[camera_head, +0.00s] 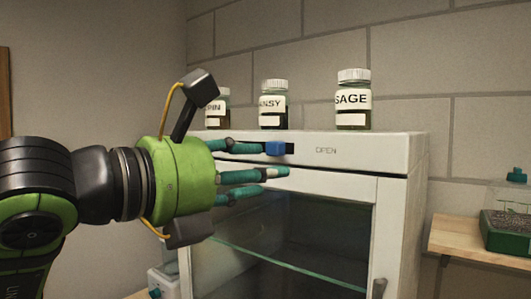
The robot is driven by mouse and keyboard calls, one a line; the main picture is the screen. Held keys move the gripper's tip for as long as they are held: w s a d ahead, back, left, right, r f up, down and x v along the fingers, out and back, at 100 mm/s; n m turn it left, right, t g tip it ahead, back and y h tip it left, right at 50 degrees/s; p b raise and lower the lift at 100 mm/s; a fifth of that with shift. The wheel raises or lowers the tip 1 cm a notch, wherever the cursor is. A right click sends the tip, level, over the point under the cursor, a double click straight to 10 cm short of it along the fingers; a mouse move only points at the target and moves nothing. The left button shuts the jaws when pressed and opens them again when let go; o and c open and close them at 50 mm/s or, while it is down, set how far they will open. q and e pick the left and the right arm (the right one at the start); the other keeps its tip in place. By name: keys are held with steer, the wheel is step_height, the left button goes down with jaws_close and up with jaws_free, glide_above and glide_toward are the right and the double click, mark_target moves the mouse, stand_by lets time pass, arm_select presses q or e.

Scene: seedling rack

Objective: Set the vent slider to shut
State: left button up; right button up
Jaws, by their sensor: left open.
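The vent slider (276,149) is a small blue knob in a dark slot on the upper front panel of the white cabinet (385,152). The knob sits near the right end of the visible slot, left of the printed word OPEN. The slot's left part and any label there are hidden behind my left gripper. My left gripper (276,161) comes in from the left and is open, with teal fingers in front of the panel. Its upper fingers end close to the knob's left side, and a lower finger passes below it. I cannot tell whether any finger touches the knob. My right gripper is out of view.
Jars labelled SAGE (352,110) and partly readable names, such as this one (273,111), stand on the cabinet top. The glass door (300,235) has a handle (379,288) at lower right. A wooden shelf (455,240) at right bears a green tray (505,232).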

mark_target(270, 147)
arm_select(q)
steer(key=w+r+p, duration=0.1)
steer(key=w+t+y+p, duration=0.1)
steer(key=w, duration=0.1)
steer(key=w+d+r+n+t+y+p, duration=0.1)
steer(key=shift+w+r, duration=0.35)
steer(key=shift+w+d+f+p, duration=0.1)
steer(key=shift+w+d+p, duration=0.25)
steer(key=shift+w, duration=0.1)
steer(key=shift+a, duration=0.1)
jaws_close()
